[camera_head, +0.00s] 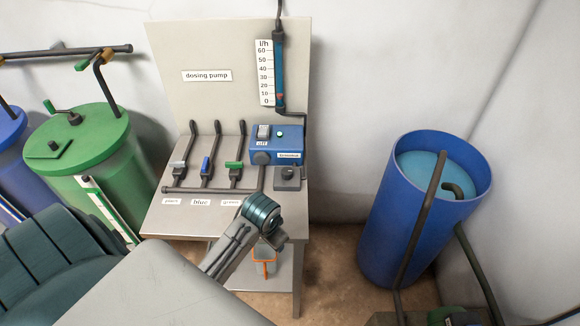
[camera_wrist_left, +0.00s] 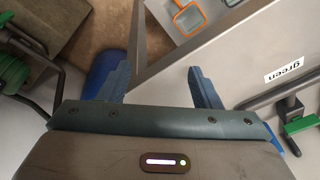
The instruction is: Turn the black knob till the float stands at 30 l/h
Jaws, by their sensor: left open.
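The flow meter (camera_head: 279,65) is an upright tube beside a white l/h scale (camera_head: 265,73) on the back panel. Its red float (camera_head: 279,97) stands low, between about 0 and 10. A small dark block with a black knob on top (camera_head: 287,173) sits on the bench right of centre; another dark round knob (camera_head: 261,157) is on the blue pump box (camera_head: 290,145). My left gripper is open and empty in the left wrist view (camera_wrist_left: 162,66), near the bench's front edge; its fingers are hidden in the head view. My right gripper is out of view.
The pump's switch is labelled "off". Three valves with grey, blue and green handles (camera_head: 206,168) stand left on the bench (camera_head: 165,222). An orange-framed item (camera_head: 263,268) shows below. A green barrel (camera_head: 85,150) is left, an open blue barrel (camera_head: 400,225) right.

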